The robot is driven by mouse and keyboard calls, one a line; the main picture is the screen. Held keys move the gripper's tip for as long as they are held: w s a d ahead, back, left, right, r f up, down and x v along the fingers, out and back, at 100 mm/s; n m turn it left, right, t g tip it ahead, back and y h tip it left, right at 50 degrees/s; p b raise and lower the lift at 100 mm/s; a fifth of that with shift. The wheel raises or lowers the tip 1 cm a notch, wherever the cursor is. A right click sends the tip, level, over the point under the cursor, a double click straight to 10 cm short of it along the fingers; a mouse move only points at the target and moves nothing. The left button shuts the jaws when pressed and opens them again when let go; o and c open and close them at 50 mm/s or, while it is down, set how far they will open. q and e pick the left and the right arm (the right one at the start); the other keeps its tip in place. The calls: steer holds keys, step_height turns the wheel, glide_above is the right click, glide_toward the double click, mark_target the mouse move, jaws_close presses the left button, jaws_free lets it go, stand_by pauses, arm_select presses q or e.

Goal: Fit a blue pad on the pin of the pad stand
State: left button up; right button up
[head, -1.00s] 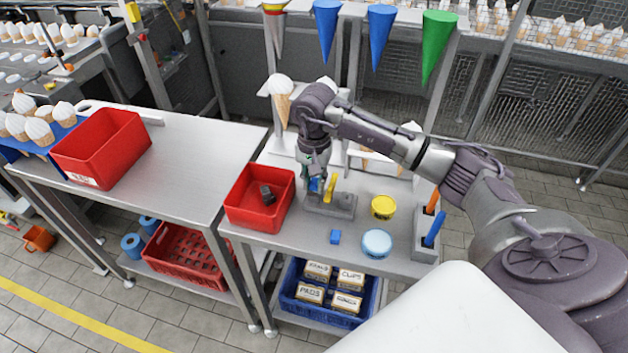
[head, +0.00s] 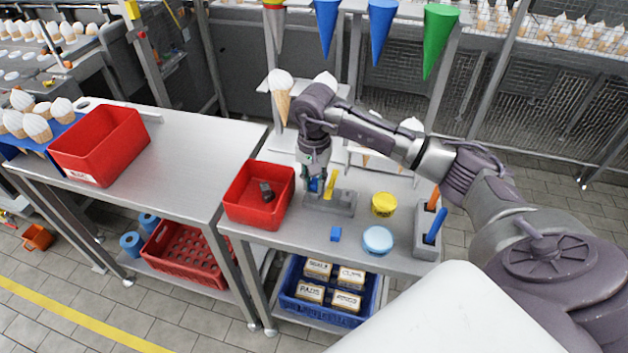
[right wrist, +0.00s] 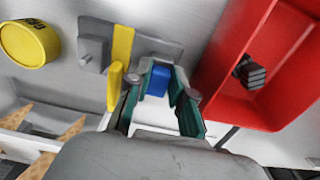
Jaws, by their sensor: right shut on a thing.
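My right gripper (head: 314,181) points down over the left end of the grey pad stand (head: 343,205). It is shut on a blue pad (right wrist: 158,80), which shows between the fingertips in the right wrist view. The grey stand (right wrist: 174,50) lies just beyond the pad there. I cannot tell whether the pad touches the stand, and I cannot make out the pin. A yellow upright piece (head: 331,182) stands at the stand beside the gripper. Another blue pad (head: 336,234) lies loose on the table in front of the stand. My left gripper is not in view.
A red bin (head: 240,212) holding dark pieces (head: 266,190) stands close left of the stand. A yellow tin (head: 384,205), a light blue round tub (head: 377,240) and a grey holder (head: 427,245) with orange and blue handles stand to the right.

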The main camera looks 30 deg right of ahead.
steer(key=shift+f, duration=0.2)
stand_by(0.3)
steer(key=o, duration=0.9)
steer(key=shift+w, duration=0.1)
steer(key=shift+c, duration=0.6)
steer(key=shift+o, duration=1.4)
steer(key=shift+f, duration=0.1)
steer(key=shift+d, duration=0.1)
